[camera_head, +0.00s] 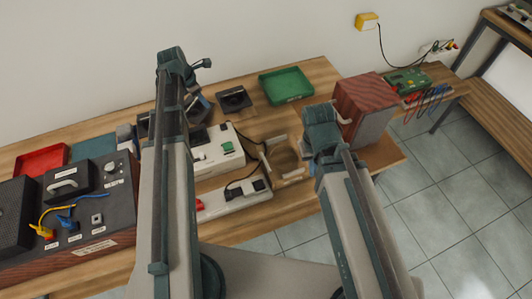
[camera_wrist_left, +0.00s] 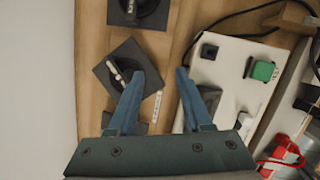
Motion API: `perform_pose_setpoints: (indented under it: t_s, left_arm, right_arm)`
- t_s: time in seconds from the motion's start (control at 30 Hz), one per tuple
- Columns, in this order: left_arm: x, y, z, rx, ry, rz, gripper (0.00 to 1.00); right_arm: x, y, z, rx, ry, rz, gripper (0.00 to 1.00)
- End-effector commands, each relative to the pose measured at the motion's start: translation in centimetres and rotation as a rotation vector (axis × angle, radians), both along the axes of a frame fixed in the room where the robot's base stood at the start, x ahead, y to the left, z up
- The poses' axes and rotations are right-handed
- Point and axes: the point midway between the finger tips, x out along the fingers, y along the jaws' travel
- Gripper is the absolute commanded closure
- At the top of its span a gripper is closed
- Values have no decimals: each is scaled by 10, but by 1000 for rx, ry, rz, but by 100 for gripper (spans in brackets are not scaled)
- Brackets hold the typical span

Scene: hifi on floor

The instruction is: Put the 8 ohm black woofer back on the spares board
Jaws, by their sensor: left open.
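Black square-framed woofers lie on the wooden bench. One (camera_head: 235,100) lies right of my left gripper in the head view. In the left wrist view, one woofer (camera_wrist_left: 112,72) with a white label lies by the left fingertip, and another (camera_wrist_left: 137,8) is cut off at the top. I cannot read the labels, so I cannot tell which is 8 ohm. My left gripper (camera_wrist_left: 159,73) is open above the bench, nothing between its fingertips; its arm partly hides it in the head view. My right gripper (camera_head: 322,125) is mostly hidden by its wrist. I cannot single out the spares board.
A white unit (camera_head: 215,155) with a green button and a power strip (camera_head: 232,198) lie between my arms. A green tray (camera_head: 286,85) is at the back, a wooden speaker box (camera_head: 365,105) right, a red tray (camera_head: 40,162) and black test unit (camera_head: 105,205) left.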

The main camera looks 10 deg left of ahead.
Motion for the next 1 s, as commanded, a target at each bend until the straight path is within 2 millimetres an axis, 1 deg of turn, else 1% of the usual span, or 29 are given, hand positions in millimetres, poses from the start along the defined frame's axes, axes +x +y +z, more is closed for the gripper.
perform_pose_setpoints:
  t_s: [0.03,0.07,0.1,0.17,0.2,0.27,0.3,0.37,0.4,0.43,0.5,0.6,0.7,0.83,1.0]
  left_arm:
    - [-15,-41,-2,49,12,-195,50]
    - [-21,-60,-3,81,18,-314,50]
    - [-31,-83,-4,121,26,-473,50]
    - [-47,-117,-6,177,37,-711,50]
    - [-58,-138,-7,211,42,-870,50]
    - [-77,-167,-8,260,52,-1111,50]
    - [-91,-185,-9,289,57,-1270,50]
    - [-111,-210,-10,328,62,-1509,50]
    - [-125,-224,-10,351,68,-1662,50]
    - [-135,-234,-10,365,70,-1774,50]
    - [-158,-253,-10,393,76,-2015,50]
    - [-184,-272,-10,417,83,-2304,50]
    - [-203,-284,-10,425,87,-2510,50]
    - [-215,-291,-9,429,91,-2658,50]
    - [-217,-292,-9,428,91,-2700,50]
  right_arm:
    - [0,0,0,0,0,0,100]
    - [0,0,0,0,0,0,100]
    - [0,0,0,0,0,0,100]
    - [0,0,0,0,0,0,100]
    - [0,0,0,0,0,0,100]
    - [0,0,0,0,0,0,100]
    - [0,0,0,0,0,0,100]
    - [0,0,0,0,0,0,100]
    - [0,0,0,0,0,0,100]
    - [0,0,0,0,0,0,100]
    - [0,0,0,0,0,0,100]
    - [0,0,0,0,0,0,100]
    - [0,0,0,0,0,0,100]
    - [0,0,0,0,0,0,100]
    - [0,0,0,0,0,0,100]
